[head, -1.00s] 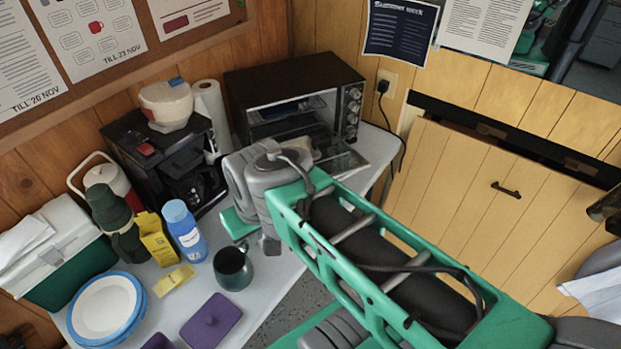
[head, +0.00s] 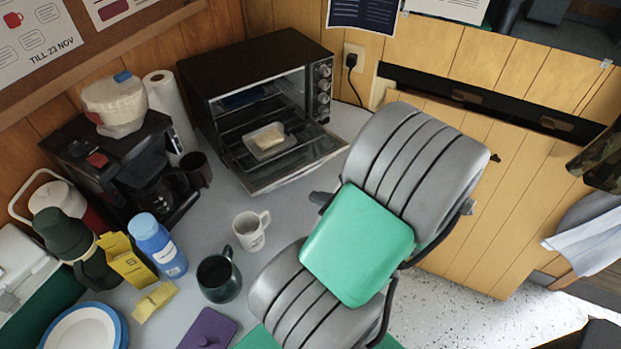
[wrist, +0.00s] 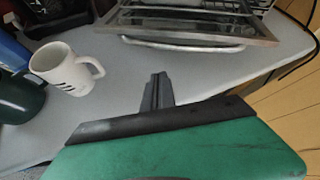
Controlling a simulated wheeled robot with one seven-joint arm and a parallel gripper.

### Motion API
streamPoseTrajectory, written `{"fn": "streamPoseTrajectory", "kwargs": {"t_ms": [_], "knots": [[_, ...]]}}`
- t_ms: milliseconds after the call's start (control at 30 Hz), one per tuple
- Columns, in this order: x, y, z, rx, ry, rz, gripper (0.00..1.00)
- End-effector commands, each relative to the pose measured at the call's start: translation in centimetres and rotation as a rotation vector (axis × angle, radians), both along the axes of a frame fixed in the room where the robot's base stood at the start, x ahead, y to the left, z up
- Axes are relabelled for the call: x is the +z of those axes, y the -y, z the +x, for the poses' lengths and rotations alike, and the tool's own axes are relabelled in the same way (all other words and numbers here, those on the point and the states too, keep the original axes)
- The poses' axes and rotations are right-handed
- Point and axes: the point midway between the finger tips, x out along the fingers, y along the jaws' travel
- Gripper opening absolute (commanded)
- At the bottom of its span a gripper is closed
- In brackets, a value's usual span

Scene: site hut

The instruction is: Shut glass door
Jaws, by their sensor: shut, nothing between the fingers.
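The toaster oven (head: 262,85) stands at the back of the table. Its glass door (head: 297,166) is open, folded down toward the front, and a butter dish (head: 266,141) with a pale block sits at the opening, on the door or rack. In the wrist view the door (wrist: 200,32) lies flat at the top with its bar handle (wrist: 182,46) along the near edge. My gripper (wrist: 158,90) is shut and empty, a short way in front of the handle and apart from it. In the head view my arm hides most of the gripper.
A white mug (head: 251,231) and a dark green mug (head: 219,277) stand left of my arm. A coffee maker (head: 125,165), blue bottle (head: 158,245) and yellow box (head: 126,259) are farther left. A purple lid (head: 207,329) lies near the front. Bare tabletop lies before the oven.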

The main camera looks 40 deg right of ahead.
Motion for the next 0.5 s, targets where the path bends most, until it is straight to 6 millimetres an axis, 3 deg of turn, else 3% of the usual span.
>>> {"fn": "streamPoseTrajectory", "kwargs": {"t_ms": [100,200,367,500], "knots": [[-0.1,2.4,-1.7,-0.203,0.091,0.132,0.00],[-0.1,2.9,-1.7,-0.254,0.118,0.168,0.00],[-1.2,3.0,0.2,-0.248,0.116,0.170,0.00],[-2.8,3.4,2.9,-0.243,0.114,0.168,0.00]]}}
